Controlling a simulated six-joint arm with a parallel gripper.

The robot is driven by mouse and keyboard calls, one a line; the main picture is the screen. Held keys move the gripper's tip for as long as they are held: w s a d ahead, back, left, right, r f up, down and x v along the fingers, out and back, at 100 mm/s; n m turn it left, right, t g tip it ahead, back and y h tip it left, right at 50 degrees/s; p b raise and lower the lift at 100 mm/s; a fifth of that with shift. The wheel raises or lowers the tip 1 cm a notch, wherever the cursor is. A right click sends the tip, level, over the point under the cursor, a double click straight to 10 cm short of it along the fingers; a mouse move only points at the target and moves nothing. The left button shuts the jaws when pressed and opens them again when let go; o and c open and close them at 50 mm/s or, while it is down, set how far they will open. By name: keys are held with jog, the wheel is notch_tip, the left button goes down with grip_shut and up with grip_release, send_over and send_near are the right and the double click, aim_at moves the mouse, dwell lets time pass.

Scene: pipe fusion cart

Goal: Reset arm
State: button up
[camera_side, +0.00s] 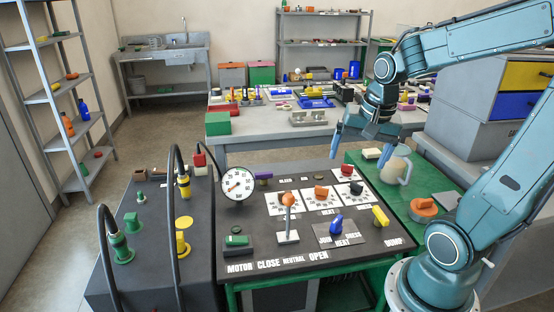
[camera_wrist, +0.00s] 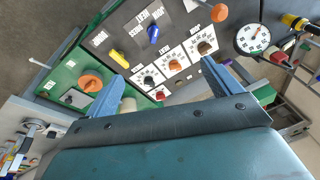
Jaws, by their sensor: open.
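My gripper (camera_side: 366,148) hangs over the far right part of the dark control panel (camera_side: 262,252), open and empty, with its fingers apart. In the wrist view my gripper (camera_wrist: 165,80) also shows two spread blue fingers with nothing between them but the panel below. The panel carries an orange-topped lever (camera_side: 288,203), a blue knob (camera_side: 336,224), a yellow handle (camera_side: 380,216) and a green switch (camera_side: 237,241). White dial cards with knobs (camera_side: 321,192) lie near the panel's middle. A round gauge (camera_side: 237,185) stands at its far left.
A green side table (camera_side: 405,215) holds a pale jug (camera_side: 396,167) and an orange knob (camera_side: 424,207). Hoses with green and yellow fittings (camera_side: 183,185) rise from the dark unit at left. A cluttered bench (camera_side: 270,133) stands behind. Air above the panel's front is clear.

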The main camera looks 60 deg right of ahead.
jog(key=s+a+r+n+t, duration=0.1)
jog(key=s+a+r+n, duration=0.1)
jog(key=a+n, duration=0.4)
jog(key=s+a+r+n+t+y, duration=0.1)
jog(key=s+a+r+n+t, duration=0.1)
jog(key=a+n, duration=0.4)
jog(key=shift+s+r+n, duration=0.3)
jog(key=shift+r+n, duration=0.2)
jog(key=shift+w, duration=0.1)
dwell(0.4)
jog(key=w+d+f+m+g, duration=0.2)
jog(key=d+f+m, duration=0.1)
jog(key=d+m, duration=0.4)
jog(key=w+d+f+m+g, duration=0.1)
jog(key=w+d+f+m, duration=0.15)
jog(key=d+m, duration=0.5)
jog(key=s+d+f+m+g, duration=0.2)
jog(key=s+d+f+m, duration=0.3)
jog(key=d+f+m, duration=0.4)
jog(key=d+m, duration=0.2)
jog(key=m, duration=0.1)
jog(key=shift+s+d, duration=0.3)
